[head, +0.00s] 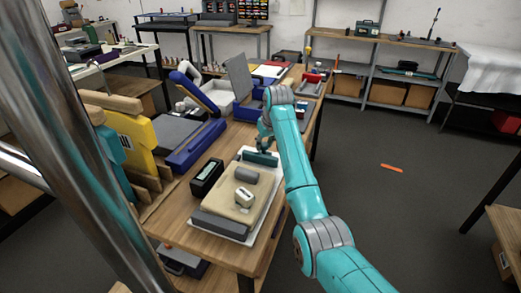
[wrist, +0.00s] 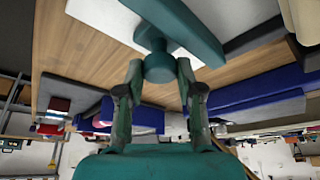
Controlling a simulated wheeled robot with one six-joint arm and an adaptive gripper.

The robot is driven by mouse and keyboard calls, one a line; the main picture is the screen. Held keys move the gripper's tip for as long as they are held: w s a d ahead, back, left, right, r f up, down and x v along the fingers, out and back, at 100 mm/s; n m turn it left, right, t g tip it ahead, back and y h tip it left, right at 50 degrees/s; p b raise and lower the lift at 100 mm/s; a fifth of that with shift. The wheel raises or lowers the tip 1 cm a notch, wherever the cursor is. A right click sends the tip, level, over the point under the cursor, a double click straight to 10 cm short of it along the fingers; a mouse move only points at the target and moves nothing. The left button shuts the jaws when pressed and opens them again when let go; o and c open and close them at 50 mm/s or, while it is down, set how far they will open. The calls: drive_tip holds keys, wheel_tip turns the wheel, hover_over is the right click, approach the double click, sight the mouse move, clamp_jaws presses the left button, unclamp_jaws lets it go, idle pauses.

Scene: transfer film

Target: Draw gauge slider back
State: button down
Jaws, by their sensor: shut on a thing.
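The gauge slider, a dark teal bar with a round knob, shows in the wrist view (wrist: 188,25) and in the head view (head: 262,158). It sits at the far end of a white base plate (head: 247,236) on the wooden table. My gripper (wrist: 158,68) is shut on the knob of the slider, with one finger on each side of it. In the head view my gripper (head: 265,142) is small and partly hidden by my arm. A beige pad on a grey block (head: 240,200) lies on the plate in front of the slider.
A black box with a display (head: 207,178) stands left of the plate. A white block (head: 244,197) and a grey cylinder (head: 246,174) sit on the beige pad. Floor on the right is mostly clear.

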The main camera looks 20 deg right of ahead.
drive_tip(key=shift+w+d, duration=0.5)
drive_tip(key=shift+w, duration=0.25)
drive_tip(key=c, duration=0.8)
unclamp_jaws()
drive_tip(key=shift+o, duration=0.2)
drive_tip(key=shift+r, duration=0.1)
drive_tip(key=v, duration=1.1)
drive_tip(key=shift+s+r, duration=0.2)
drive_tip(key=shift+r, duration=0.15)
drive_tip(key=shift+d, duration=0.1)
